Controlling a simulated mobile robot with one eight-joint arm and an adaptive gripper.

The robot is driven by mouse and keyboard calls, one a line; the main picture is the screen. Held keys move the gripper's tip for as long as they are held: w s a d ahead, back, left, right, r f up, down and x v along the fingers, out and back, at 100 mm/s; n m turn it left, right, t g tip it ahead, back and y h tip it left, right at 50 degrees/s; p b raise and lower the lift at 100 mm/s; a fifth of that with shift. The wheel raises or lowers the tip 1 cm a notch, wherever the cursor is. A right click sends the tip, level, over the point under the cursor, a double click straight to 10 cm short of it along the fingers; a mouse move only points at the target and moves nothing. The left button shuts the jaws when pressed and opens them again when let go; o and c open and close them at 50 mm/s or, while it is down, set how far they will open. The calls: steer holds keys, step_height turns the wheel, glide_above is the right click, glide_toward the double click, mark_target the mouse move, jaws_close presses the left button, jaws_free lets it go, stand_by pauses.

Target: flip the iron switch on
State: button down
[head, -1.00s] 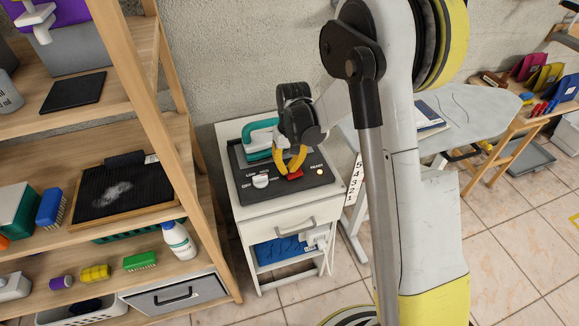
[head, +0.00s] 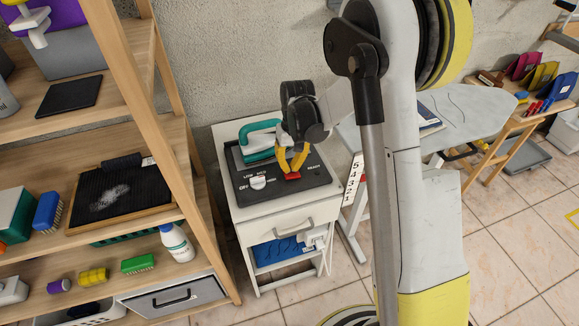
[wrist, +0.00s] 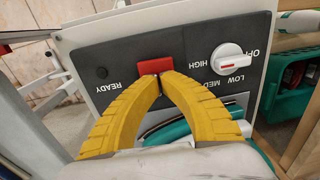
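The iron's control panel (head: 268,192) is a dark plate on top of a white cabinet. Its red switch (head: 292,176) also shows in the wrist view (wrist: 154,66), right at my fingertips. My gripper (head: 291,169) has its yellow fingers brought together, tips against or just over the near edge of the red switch; the wrist view (wrist: 155,76) shows almost no gap between them. The READY lamp (wrist: 102,73) looks dark. The teal iron (head: 260,138) rests behind, partly hidden by my gripper.
A wooden shelf (head: 185,150) with brushes and bottles stands close on the left. An ironing board (head: 470,112) is on the right, with a wooden table (head: 520,125) beyond it. Tiled floor (head: 510,240) is open at the right front.

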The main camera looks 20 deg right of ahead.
mark_target(298, 171)
step_height(298, 171, up, 14)
steer(key=d+p, duration=0.2)
steer(key=p, duration=0.3)
steer(key=shift+d+f+p, duration=0.15)
steer(key=shift+d+p, duration=0.2)
